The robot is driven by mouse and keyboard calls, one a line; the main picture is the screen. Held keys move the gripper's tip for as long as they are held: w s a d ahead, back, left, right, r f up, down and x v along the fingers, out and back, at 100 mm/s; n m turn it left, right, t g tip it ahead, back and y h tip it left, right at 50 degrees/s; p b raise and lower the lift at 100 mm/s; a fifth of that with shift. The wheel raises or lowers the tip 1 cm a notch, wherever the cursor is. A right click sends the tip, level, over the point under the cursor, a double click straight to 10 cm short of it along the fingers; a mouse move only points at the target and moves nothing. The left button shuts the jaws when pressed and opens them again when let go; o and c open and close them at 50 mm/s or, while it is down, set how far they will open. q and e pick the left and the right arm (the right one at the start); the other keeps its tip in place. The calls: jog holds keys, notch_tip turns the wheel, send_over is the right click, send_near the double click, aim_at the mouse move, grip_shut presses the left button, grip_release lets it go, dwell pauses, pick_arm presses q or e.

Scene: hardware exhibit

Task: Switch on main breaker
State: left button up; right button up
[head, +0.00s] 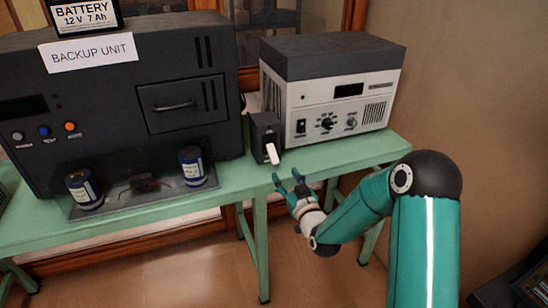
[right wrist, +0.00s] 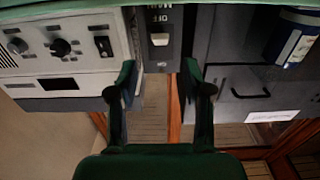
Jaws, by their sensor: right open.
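The main breaker is a small dark box (head: 264,128) between the black backup unit and the white-grey instrument. Its white lever (head: 273,154) sticks out at the front and points downward. In the right wrist view the breaker face (right wrist: 161,18) appears upside down with the words OFF and MAIN, and the pale lever (right wrist: 160,39) shows beyond the fingers. My right gripper (head: 287,176) is open and empty, just in front of and below the lever, apparently apart from it. Its two spread fingers also show in the wrist view (right wrist: 157,78). My left gripper is out of view.
The backup unit (head: 105,95) stands left, with two blue cylinders (head: 84,190) (head: 192,167) on a tray (head: 140,201) before it. The instrument (head: 335,90) with knobs stands close on the right. All rest on a green table (head: 236,176).

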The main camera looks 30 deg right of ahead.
aim_at(275, 160)
jog(key=p+x, duration=0.1)
jog(key=x, duration=0.8)
jog(key=shift+w, duration=0.4)
jog(key=shift+f, duration=0.1)
grip_shut()
